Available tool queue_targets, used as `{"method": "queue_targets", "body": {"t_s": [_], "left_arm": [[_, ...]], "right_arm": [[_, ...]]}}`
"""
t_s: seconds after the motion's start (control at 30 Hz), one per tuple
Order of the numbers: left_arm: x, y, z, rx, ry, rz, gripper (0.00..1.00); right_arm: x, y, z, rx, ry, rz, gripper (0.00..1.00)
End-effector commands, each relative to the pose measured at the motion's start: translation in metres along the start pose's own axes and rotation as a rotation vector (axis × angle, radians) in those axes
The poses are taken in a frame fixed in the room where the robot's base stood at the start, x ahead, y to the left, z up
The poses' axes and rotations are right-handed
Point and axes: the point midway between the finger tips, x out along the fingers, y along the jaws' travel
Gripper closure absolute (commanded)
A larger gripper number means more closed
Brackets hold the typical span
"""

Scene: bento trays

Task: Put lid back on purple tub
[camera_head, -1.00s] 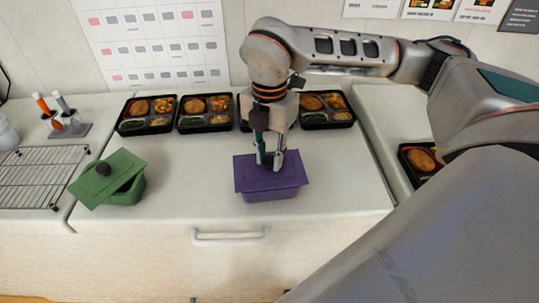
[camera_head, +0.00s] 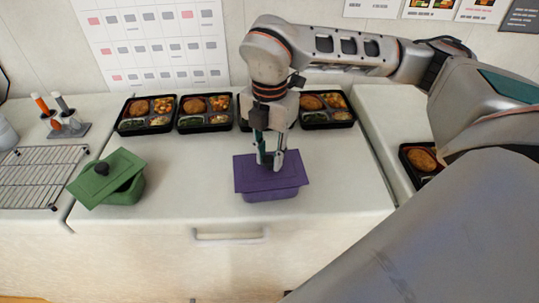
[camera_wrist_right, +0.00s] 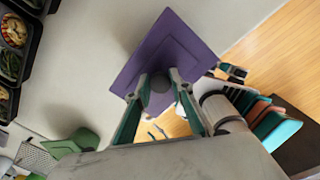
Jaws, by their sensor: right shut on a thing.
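The purple lid (camera_head: 255,176) lies over the purple tub (camera_head: 268,196) near the front of the counter, shifted a little to the left on it. Whether it is fully seated I cannot tell. My right gripper (camera_head: 270,163) points down over the lid, shut on its knob. In the right wrist view the fingers (camera_wrist_right: 160,85) close around the dark round knob, with the purple lid (camera_wrist_right: 165,45) spread behind it. My left gripper is not in view.
A green tub (camera_head: 128,192) with a tilted green lid (camera_head: 88,183) stands to the left, beside a wire rack (camera_head: 40,175). Several bento trays (camera_head: 147,129) line the back. The counter between the tubs is clear.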

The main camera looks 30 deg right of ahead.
Motion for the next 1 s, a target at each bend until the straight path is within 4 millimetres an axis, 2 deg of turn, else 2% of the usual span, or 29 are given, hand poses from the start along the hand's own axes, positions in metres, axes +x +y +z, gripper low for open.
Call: {"method": "queue_targets", "body": {"t_s": [1.0], "left_arm": [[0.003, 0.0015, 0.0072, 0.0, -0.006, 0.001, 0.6]], "right_arm": [[0.0026, -0.0001, 0.0001, 0.0, 0.0, 0.0, 0.99]]}}
